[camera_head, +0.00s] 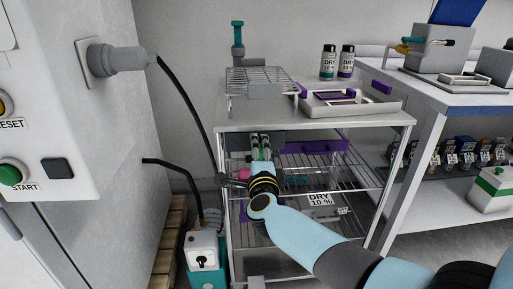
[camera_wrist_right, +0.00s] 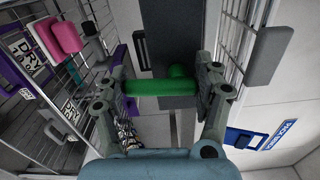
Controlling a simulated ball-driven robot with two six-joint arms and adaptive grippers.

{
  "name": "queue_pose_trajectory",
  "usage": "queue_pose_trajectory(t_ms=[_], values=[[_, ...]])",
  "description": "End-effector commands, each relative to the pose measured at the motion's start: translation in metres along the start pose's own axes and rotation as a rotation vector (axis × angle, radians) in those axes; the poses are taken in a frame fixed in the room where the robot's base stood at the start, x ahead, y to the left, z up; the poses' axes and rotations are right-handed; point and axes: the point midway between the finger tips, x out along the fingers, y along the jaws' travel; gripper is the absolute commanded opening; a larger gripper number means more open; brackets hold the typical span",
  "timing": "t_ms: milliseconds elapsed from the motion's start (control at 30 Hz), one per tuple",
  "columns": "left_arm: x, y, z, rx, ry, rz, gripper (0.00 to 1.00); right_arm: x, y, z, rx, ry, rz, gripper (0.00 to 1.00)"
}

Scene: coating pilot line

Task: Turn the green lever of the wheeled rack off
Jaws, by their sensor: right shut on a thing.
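The wheeled rack (camera_head: 375,121) stands in the middle of the head view, with a pale top and wire shelves below. In the right wrist view the green lever (camera_wrist_right: 150,89) is a bar lying crosswise in the picture, with a round green hub on a dark grey plate (camera_wrist_right: 178,40). My right gripper (camera_head: 261,147) reaches under the rack's top at its front left. In the wrist view its two fingers (camera_wrist_right: 166,84) close on the bar from both ends. In the head view the gripper mostly hides the lever. My left gripper is not in view.
Bottles (camera_head: 328,62), a wire stand (camera_head: 262,80) and a tray (camera_head: 365,108) stand on the rack top. A grey wall cabinet (camera_head: 75,120) with a plug and black cable is at left. A teal-and-white unit (camera_head: 203,250) stands close by the rack's left side. A bench (camera_head: 460,98) is at right.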

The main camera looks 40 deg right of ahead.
Motion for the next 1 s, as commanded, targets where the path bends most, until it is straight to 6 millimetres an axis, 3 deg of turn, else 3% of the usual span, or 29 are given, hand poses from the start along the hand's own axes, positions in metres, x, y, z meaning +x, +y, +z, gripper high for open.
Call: queue_pose_trajectory(t_ms=[767, 800, 933, 1000], values=[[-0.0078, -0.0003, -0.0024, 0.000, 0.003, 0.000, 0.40, -0.0008, 0.0025, -0.0022, -0.103, -0.001, 0.003, 0.35], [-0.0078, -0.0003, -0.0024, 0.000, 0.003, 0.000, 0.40, -0.0008, 0.0024, -0.0022, -0.103, -0.001, 0.003, 0.73], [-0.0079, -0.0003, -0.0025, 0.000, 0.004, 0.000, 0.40, -0.0005, 0.0019, -0.0021, -0.102, -0.001, 0.002, 0.90], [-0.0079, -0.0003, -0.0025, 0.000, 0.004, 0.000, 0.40, -0.0004, 0.0016, -0.0021, -0.101, -0.001, 0.002, 0.91]])
